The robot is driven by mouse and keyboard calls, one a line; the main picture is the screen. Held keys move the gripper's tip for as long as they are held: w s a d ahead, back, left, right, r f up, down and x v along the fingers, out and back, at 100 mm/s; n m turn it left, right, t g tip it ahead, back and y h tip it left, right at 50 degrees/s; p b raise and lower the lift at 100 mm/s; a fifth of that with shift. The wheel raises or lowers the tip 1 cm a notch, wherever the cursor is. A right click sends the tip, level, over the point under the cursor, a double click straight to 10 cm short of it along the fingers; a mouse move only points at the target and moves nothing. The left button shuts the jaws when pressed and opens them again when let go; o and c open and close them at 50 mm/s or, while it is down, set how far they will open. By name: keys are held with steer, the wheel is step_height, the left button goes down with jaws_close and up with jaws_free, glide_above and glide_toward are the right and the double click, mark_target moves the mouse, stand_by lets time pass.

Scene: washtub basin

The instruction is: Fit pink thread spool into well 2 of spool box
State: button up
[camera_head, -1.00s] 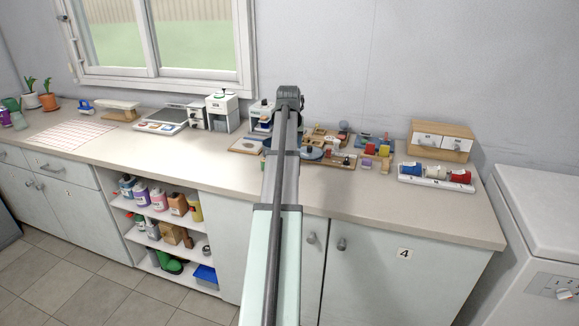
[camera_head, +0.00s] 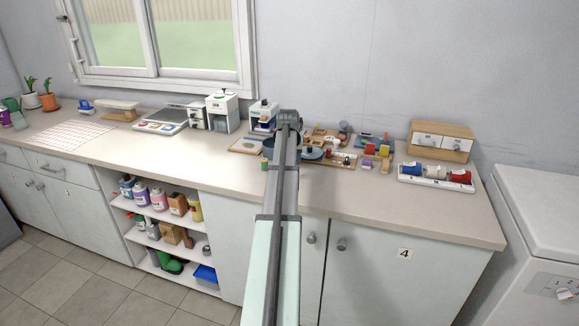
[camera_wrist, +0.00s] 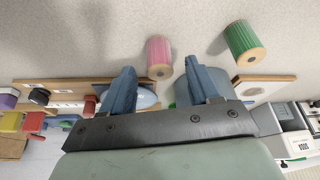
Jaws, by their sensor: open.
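The pink thread spool (camera_wrist: 159,56) lies on the counter in the wrist view, just beyond and between my fingertips. It is hidden behind my arm in the head view. My gripper (camera_wrist: 160,68) is open and empty, with one blue finger on each side of the spool's near end. Contact cannot be told. A white holder (camera_head: 437,183) with blue, white and red spool-like pieces stands at the right of the counter in the head view. I cannot tell whether it is the spool box, and no well numbers are readable.
A green spool (camera_wrist: 243,41) lies right of the pink one in the wrist view; it also shows beside my arm in the head view (camera_head: 264,163). Boards with small parts (camera_head: 340,160) and a wooden drawer box (camera_head: 441,141) stand behind. The counter front is clear.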

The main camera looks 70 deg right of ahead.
steer(key=shift+d+f, duration=0.15)
steer(key=shift+f, duration=0.15)
steer(key=shift+c, duration=0.4)
steer(key=c, duration=1)
